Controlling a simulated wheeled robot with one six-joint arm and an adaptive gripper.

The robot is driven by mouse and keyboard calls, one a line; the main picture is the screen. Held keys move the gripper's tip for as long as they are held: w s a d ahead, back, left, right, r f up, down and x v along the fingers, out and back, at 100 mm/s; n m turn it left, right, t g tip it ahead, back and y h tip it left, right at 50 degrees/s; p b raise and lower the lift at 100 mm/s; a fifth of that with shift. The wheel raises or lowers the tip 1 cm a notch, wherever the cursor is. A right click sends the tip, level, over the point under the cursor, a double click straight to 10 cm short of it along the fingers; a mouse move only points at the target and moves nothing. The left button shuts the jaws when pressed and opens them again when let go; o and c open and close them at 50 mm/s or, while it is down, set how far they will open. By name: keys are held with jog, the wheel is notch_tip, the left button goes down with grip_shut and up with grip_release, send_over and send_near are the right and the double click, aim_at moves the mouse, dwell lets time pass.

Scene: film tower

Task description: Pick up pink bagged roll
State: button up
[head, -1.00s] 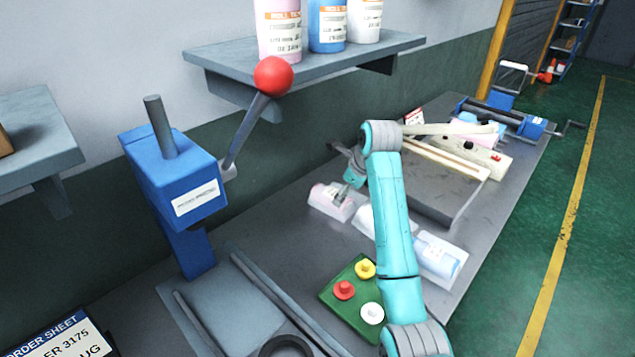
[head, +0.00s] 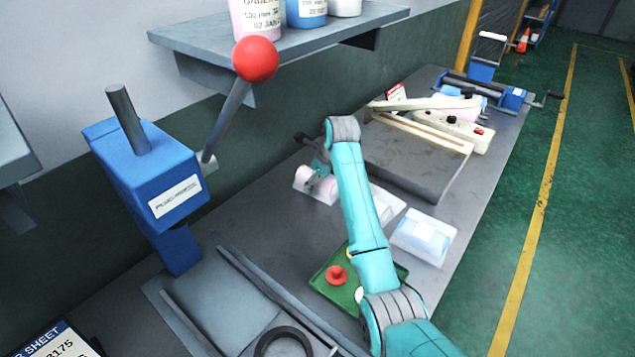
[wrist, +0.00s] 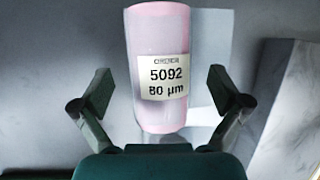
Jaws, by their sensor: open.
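The pink bagged roll (head: 326,183) lies on the grey bench behind the raised end of my arm, partly hidden by my gripper in the head view. In the wrist view the pink bagged roll (wrist: 160,60) lies lengthwise, with a white label reading 5092 and 80 µm. My gripper (wrist: 168,98) is open in the wrist view, with one finger on each side of the roll's lower part. The fingers look apart from the roll. In the head view my gripper (head: 316,178) is small and dark against the bench.
A white bagged roll (head: 385,203) and a blue bagged roll (head: 424,237) lie to the right on the bench. A green board with coloured knobs (head: 332,283) is in front. The blue press (head: 160,180) with its red-balled lever stands left, and a shelf (head: 270,45) overhangs the back.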

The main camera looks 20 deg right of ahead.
jog(key=shift+x, duration=1.25)
jog(key=shift+f, duration=0.25)
